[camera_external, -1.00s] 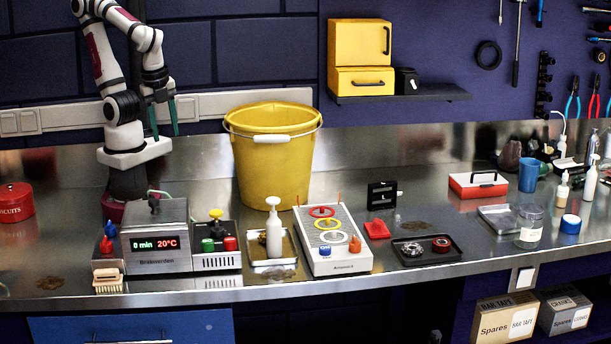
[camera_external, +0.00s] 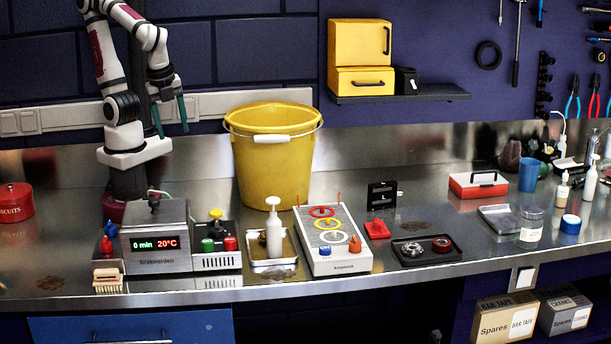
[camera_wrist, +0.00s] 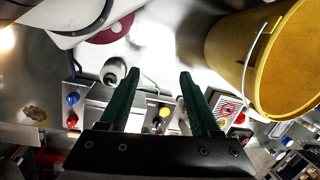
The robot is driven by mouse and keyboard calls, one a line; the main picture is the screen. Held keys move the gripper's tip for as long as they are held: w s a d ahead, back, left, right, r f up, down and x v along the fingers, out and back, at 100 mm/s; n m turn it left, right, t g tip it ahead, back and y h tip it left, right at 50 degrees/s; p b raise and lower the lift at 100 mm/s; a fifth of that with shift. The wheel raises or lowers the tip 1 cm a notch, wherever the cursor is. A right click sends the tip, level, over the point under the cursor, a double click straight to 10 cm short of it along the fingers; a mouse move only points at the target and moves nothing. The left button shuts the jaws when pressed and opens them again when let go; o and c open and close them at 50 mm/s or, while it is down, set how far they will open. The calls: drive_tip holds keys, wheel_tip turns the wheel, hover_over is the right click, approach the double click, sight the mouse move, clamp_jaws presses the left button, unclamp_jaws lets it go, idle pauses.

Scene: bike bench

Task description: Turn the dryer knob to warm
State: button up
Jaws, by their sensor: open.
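A grey box with a lit display reading "0 min 20°C" (camera_external: 158,252) stands at the bench's front left; it seems to be the dryer. A small dark knob-like part (camera_external: 154,204) sits on its top; its setting cannot be read. Beside it, a black control box (camera_external: 216,258) carries a yellow knob (camera_external: 216,214), a green button and a red button. The yellow knob also shows in the wrist view (camera_wrist: 165,112). My gripper (camera_external: 173,133) is open and empty, high above and behind the grey box. In the wrist view its green fingers (camera_wrist: 160,74) stand apart.
A yellow bucket (camera_external: 272,160) stands right of my arm, near the boxes. A white pump bottle (camera_external: 273,232) on a tray and a board with coloured rings (camera_external: 332,252) are further right.

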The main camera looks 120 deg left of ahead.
drive_tip(key=w+a+m+t+y, duration=0.15)
drive_tip(key=w+m+y, duration=0.5)
drive_tip(key=w, duration=1.45)
drive_tip(key=m+t+y, duration=0.2)
drive_tip(key=m+t, duration=0.4)
drive_tip(key=m, duration=0.6)
approach(351, 244)
drive_tip(key=shift+y, duration=0.25)
drive_tip(key=x, duration=0.8)
drive_tip(key=shift+s+f, duration=0.1)
drive_tip(key=shift+f, duration=0.1)
drive_tip(key=shift+w+a+f, duration=0.15)
drive_tip(key=shift+w+a, duration=0.15)
drive_tip(key=shift+a, duration=0.1)
drive_tip(key=shift+c, duration=0.3)
clamp_jaws()
